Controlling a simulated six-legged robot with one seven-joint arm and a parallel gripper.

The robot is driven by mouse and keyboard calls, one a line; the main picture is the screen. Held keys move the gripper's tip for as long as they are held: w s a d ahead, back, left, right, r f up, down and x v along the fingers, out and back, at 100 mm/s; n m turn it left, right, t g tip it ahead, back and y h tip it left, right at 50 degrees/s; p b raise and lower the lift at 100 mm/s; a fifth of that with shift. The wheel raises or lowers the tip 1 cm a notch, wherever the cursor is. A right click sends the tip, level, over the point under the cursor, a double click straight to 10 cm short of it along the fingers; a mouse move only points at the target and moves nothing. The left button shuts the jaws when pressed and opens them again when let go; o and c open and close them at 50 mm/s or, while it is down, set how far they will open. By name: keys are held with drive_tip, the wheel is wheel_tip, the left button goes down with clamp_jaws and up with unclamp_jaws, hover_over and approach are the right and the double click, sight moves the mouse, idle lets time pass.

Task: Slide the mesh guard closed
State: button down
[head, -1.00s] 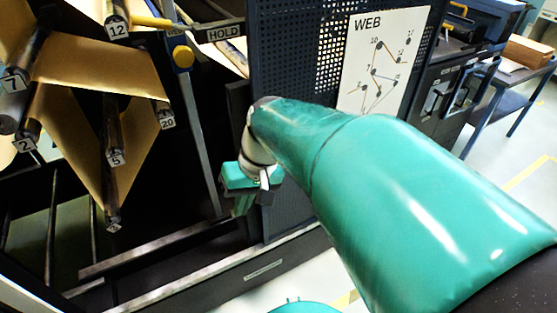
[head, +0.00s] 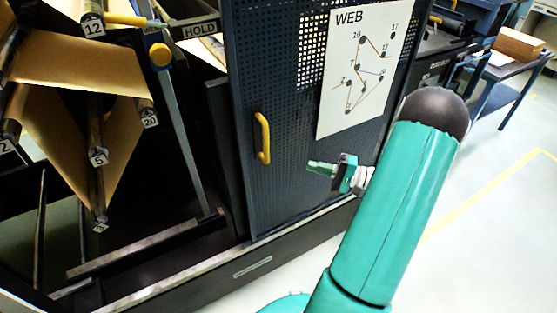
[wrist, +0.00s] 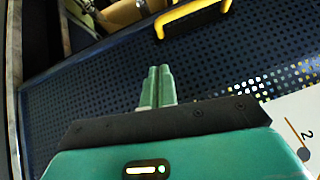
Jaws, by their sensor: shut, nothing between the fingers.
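The mesh guard (head: 285,195) is a dark blue perforated panel on the right side of the machine in the head view. It carries a yellow handle (head: 262,138) near its left edge and a white WEB diagram sheet. Left of the guard the machine front is open, showing rollers and brown paper. My gripper (head: 312,167) is shut and empty in front of the guard, right of and a little below the handle, apart from it. In the wrist view the shut fingers (wrist: 158,75) point toward the panel, with the yellow handle (wrist: 193,20) beyond them to the upper right.
Brown kraft paper (head: 75,62) runs around numbered rollers in the open bay at left. A yellow knob (head: 160,55) and a HOLD label are near the top. A bottom rail (head: 240,265) runs along the machine base.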

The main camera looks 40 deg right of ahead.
drive_tip(key=d, duration=0.1)
drive_tip(key=r, duration=0.1)
hover_over(277, 161)
drive_tip(key=s+a, duration=0.3)
drive_tip(key=s, duration=0.1)
drive_tip(key=shift+d+r+m+t+h, duration=0.2)
drive_tip(key=shift+m+t+h, duration=0.1)
drive_tip(key=shift+t, duration=0.1)
drive_tip(key=shift+a, duration=0.2)
